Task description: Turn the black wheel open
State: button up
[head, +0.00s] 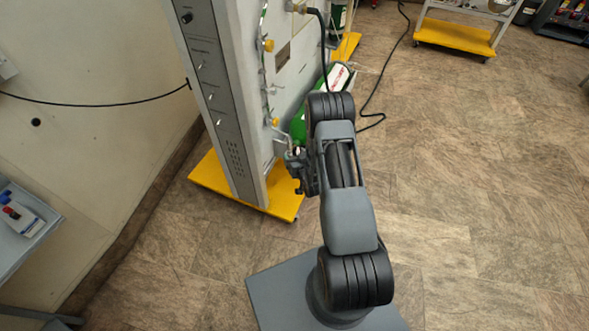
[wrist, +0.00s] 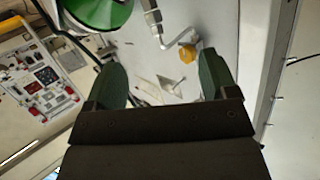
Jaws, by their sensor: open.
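I cannot make out the black wheel in either view; my arm covers part of the panel in the head view. My gripper (head: 297,170) is beside the panel's lower right edge in the head view. In the wrist view my gripper (wrist: 160,60) has its two dark green fingers wide apart, with nothing between them. The grey panel (wrist: 220,25) lies beyond the fingers. A yellow knob (wrist: 187,53) on a bent metal pipe (wrist: 155,22) shows just left of the right fingertip, apart from it as far as I can tell.
The tall grey panel (head: 235,90) stands on a yellow base (head: 215,180). A black cable (head: 385,70) lies on the floor. A yellow-based cart (head: 455,36) is at the back. The floor at right is clear.

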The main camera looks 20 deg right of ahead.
jog(key=s+f+m+t+b, duration=0.1)
jog(key=s+f+m+t, duration=0.15)
jog(key=s+f, duration=0.7)
jog(key=shift+n+t+h, duration=0.3)
jog(key=shift+n+t, duration=0.05)
jog(key=shift+t, duration=0.1)
jog(key=w, duration=0.4)
jog(key=w+f, duration=0.1)
jog(key=w, duration=0.4)
jog(key=w+d+b, duration=0.1)
jog(key=w, duration=0.4)
jog(key=shift+w+f, duration=0.1)
jog(key=shift+f, duration=0.05)
jog(key=c, duration=0.9)
